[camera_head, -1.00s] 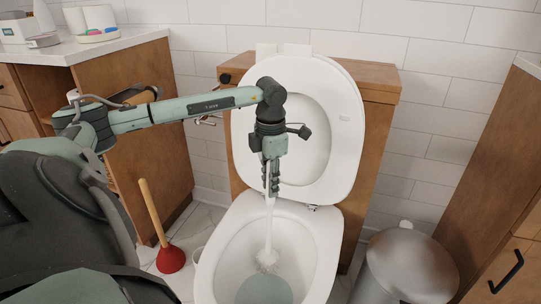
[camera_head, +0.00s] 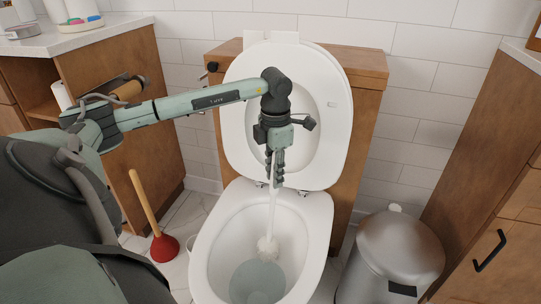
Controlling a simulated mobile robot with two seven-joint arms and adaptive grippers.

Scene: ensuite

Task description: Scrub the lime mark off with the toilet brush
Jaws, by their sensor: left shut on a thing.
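My left gripper (camera_head: 275,180) is shut on the white handle of the toilet brush (camera_head: 271,212) and points down over the toilet bowl. The brush hangs nearly upright, with its white bristle head (camera_head: 267,247) inside the bowl, near the back edge of the water. I cannot tell whether the bristles touch the wall of the bowl. The toilet (camera_head: 215,235) has its seat and lid raised against the wooden cistern box. The lime mark cannot be made out; the brush head may cover it. My right gripper is not in view.
A red plunger (camera_head: 164,247) with a wooden handle stands on the floor left of the toilet. A metal pedal bin (camera_head: 400,250) stands at the right. Wooden cabinets (camera_head: 125,90) flank both sides. A small white holder is partly hidden beside the bowl.

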